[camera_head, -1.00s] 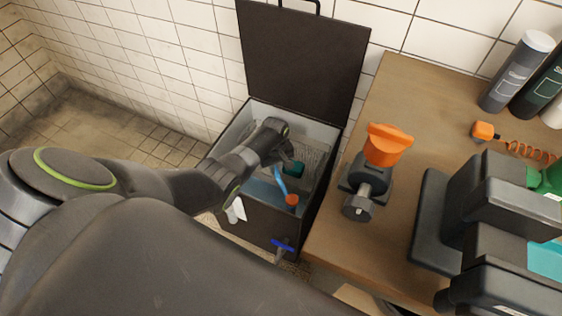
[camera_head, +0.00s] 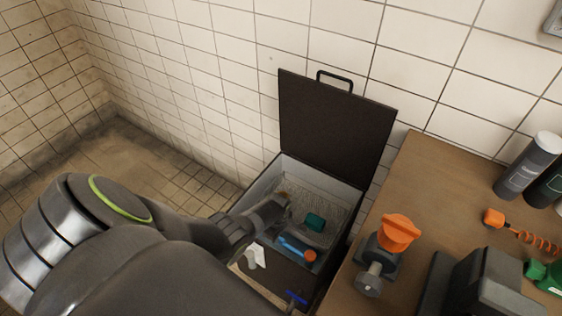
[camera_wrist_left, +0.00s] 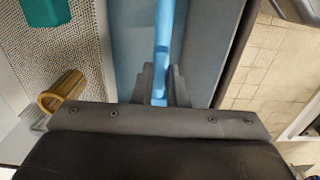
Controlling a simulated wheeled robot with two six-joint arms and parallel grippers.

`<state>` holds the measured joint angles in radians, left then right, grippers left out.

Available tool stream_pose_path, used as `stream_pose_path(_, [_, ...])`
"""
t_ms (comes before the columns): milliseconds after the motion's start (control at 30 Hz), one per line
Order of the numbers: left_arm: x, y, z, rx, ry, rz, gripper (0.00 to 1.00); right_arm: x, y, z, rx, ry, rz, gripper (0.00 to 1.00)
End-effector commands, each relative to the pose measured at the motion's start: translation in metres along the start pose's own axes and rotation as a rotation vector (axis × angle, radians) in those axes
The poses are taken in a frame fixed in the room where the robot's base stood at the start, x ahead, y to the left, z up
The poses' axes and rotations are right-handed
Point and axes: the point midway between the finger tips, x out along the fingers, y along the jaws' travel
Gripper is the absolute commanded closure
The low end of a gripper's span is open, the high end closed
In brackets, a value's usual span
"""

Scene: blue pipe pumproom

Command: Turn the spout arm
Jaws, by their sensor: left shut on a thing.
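The light-blue spout arm (camera_head: 292,247) shows in the head view inside an open dark box (camera_head: 325,277), near an orange cap (camera_head: 310,255). In the left wrist view, a straight blue length of the spout arm (camera_wrist_left: 163,35) runs down between the fingers of my left gripper (camera_wrist_left: 162,88). That gripper is shut on it. In the head view my left wrist reaches into the box, and its fingers are hidden. My right gripper is not in view.
The box lid (camera_head: 335,125) stands open. A teal block (camera_head: 314,222) lies in the box; a blue handle (camera_head: 297,297) is at its front. The wooden bench (camera_head: 432,180) at right holds an orange-topped valve (camera_head: 398,233), bottles and dark grey equipment (camera_head: 485,280).

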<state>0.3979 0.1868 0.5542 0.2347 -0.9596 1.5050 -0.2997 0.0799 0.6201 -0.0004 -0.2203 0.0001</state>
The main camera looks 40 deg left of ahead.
Motion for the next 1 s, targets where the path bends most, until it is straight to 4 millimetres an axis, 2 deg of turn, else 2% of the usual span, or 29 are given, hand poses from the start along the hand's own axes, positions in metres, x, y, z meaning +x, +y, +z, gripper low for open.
stream_pose_path(533, [0.0012,-0.0056,0.0004,-0.03,-0.001,-0.005,1.0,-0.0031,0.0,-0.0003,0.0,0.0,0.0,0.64])
stream_pose_path(567, [0.0013,-0.0057,0.0005,-0.03,-0.001,-0.005,0.86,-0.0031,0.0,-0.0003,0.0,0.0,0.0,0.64])
stream_pose_path(733, [0.0009,-0.005,0.0005,-0.029,-0.001,-0.004,0.65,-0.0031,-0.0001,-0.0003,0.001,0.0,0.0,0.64])
stream_pose_path(1000, [-0.0005,-0.0038,0.0003,-0.027,0.0,-0.001,0.65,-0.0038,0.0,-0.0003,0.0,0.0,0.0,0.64])
